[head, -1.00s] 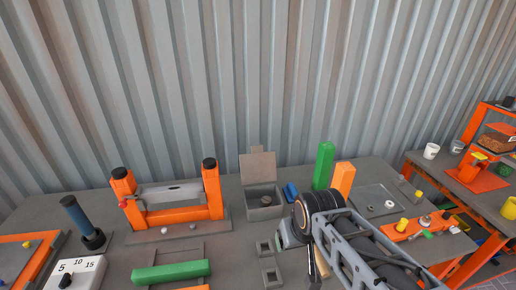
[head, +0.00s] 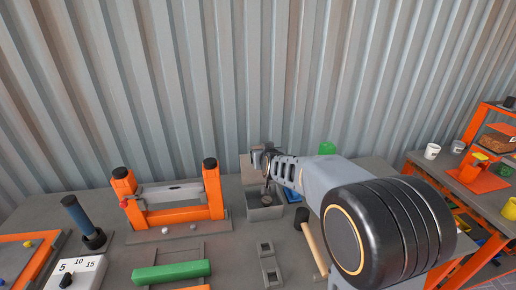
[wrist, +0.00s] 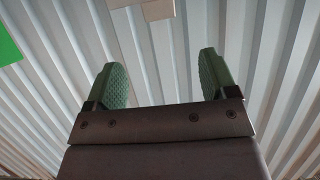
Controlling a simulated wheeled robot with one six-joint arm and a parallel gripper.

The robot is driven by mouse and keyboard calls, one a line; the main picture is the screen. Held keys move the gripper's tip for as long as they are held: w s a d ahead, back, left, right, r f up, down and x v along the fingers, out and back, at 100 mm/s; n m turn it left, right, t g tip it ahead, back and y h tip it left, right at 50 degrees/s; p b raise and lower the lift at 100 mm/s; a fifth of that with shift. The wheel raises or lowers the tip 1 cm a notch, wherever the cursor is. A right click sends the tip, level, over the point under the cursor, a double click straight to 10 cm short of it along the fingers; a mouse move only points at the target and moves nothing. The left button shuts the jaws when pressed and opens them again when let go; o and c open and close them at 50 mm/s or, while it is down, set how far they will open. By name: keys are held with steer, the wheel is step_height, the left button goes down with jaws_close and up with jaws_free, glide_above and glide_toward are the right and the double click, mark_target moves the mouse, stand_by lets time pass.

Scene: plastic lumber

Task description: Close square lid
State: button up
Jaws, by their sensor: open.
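A grey square box (head: 266,212) stands on the table below the corrugated wall. Its square lid (head: 246,168) stands up at the back of the box, partly hidden by my gripper. My gripper (head: 264,160) is at the lid's height, in front of or beside it; I cannot tell whether they touch. In the wrist view my gripper (wrist: 163,82) has its two green pads wide apart with nothing between them. A beige piece (wrist: 150,8) at the top edge of that view, beyond the fingertips, may be part of the lid.
An orange frame (head: 176,214) stands left of the box. Small grey square parts (head: 269,262) and a hammer (head: 314,243) lie in front. A green block (head: 327,148) stands behind my arm; a blue piece (head: 292,196) sits right of the box.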

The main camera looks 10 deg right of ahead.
mark_target(258, 146)
steer(key=p+x, duration=0.2)
steer(key=x, duration=1.1)
steer(key=shift+w+p, duration=0.2)
steer(key=shift+p, duration=0.15)
steer(key=shift+c, duration=0.3)
steer(key=shift+f, duration=0.1)
steer(key=c, duration=1.2)
